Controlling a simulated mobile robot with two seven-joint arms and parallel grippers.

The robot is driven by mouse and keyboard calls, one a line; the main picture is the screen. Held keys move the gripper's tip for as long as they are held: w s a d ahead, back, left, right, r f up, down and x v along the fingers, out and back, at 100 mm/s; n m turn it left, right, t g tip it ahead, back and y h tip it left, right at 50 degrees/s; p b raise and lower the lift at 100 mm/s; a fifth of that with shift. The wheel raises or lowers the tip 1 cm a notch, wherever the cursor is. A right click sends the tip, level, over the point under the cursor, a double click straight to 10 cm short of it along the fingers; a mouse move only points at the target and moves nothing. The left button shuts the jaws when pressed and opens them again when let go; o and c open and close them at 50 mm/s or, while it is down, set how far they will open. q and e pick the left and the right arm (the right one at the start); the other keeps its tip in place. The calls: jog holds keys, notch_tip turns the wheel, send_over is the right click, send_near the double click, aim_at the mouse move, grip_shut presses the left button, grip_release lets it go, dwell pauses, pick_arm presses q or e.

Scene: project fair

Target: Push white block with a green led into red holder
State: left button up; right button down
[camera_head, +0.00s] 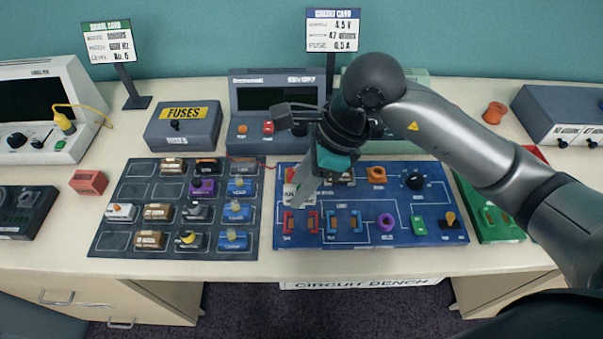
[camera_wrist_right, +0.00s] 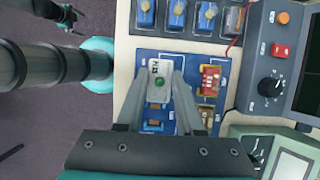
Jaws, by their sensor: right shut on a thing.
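The white block with a green LED (camera_wrist_right: 159,80) is between the fingertips of my right gripper (camera_wrist_right: 160,80), which is shut on it. In the head view my right gripper (camera_head: 300,196) points down over the left part of the blue board, and I cannot clearly make out the block there. Two red holders, one at the front left corner (camera_head: 287,222) and one beside it (camera_head: 312,221), sit on the board close in front of the fingertips. In the wrist view the block hides what is under it, so I cannot tell whether it touches a holder. Part of my left gripper (camera_wrist_right: 68,15) shows at the wrist view's top left.
The blue board (camera_head: 400,237) also bears blue holders (camera_head: 343,221), a purple ring (camera_head: 386,222) and a green block (camera_head: 419,225). A dark tray (camera_head: 118,240) of blocks lies left of it. A grey meter (camera_head: 242,133) and a sign (camera_head: 332,30) stand behind.

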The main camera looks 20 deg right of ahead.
jog(key=shift+d+f, duration=0.15)
jog(key=shift+d, duration=0.05)
jog(key=shift+b+x, duration=0.6)
jog(key=shift+x, duration=0.2)
notch_tip(320, 180, down, 4)
jog(key=b, duration=0.3)
jog(key=shift+s+d+f, duration=0.1)
jog(key=shift+d+f, duration=0.1)
jog(key=shift+f+b, duration=0.7)
jog(key=shift+b, duration=0.15)
jog(key=shift+b, duration=0.5)
dwell(0.6)
jog(key=shift+f+b, duration=0.7)
jog(key=shift+b, duration=0.1)
dwell(0.7)
grip_release()
dwell(0.5)
jog(key=shift+r, duration=0.15)
